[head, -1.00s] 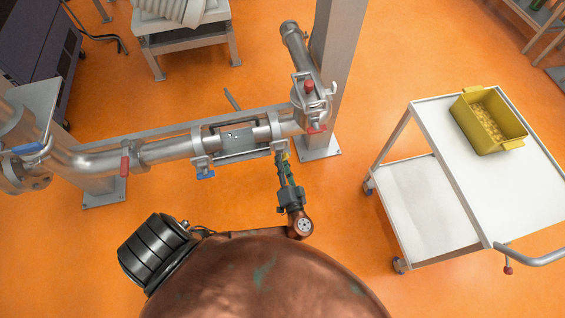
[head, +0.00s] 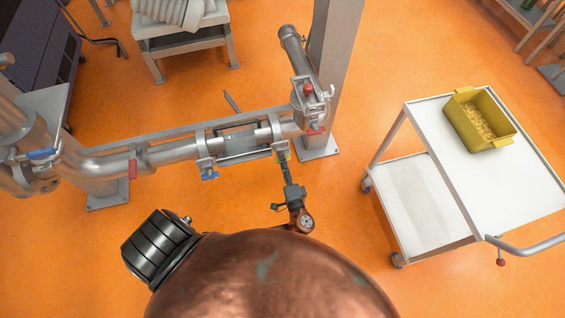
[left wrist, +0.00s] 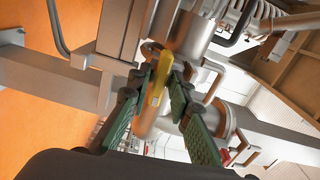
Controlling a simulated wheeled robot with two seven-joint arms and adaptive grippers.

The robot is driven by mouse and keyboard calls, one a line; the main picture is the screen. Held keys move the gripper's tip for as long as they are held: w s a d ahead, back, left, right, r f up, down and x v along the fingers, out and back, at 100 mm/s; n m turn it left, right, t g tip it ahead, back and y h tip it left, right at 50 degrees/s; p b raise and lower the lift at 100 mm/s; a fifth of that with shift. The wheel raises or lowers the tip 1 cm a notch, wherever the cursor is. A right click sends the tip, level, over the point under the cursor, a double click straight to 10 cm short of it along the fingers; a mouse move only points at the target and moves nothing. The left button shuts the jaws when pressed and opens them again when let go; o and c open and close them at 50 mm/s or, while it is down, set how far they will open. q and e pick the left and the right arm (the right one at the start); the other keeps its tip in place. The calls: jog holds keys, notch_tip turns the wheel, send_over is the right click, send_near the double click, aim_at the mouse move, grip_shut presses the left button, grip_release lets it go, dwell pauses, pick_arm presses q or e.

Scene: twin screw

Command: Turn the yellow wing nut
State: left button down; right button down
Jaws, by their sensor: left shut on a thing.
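The yellow wing nut (left wrist: 157,92) is a slim yellow bar at the pipe clamp in the left wrist view. In the head view the yellow wing nut (head: 288,155) is a small patch under the right clamp on the steel pipe (head: 172,151). My left gripper (left wrist: 160,84) has its green-padded fingers on both sides of the nut and is shut on it. In the head view the left gripper (head: 283,163) reaches up to the clamp from below. Its fingers partly cover the nut. My right gripper is not in view.
A blue wing nut (head: 209,174) hangs under the left clamp. A red handle (head: 132,169) is farther left on the pipe. A steel post (head: 336,60) stands behind the right pipe end. A white cart (head: 482,185) with a yellow bin (head: 508,141) stands right, with open floor between.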

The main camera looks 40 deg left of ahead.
pick_arm(q)
jog(key=shift+s+f+m, duration=0.1)
jog(key=shift+m, duration=0.4)
jog(key=c, duration=2)
grip_release()
jog(key=shift+d, duration=0.1)
jog(key=v, duration=1.2)
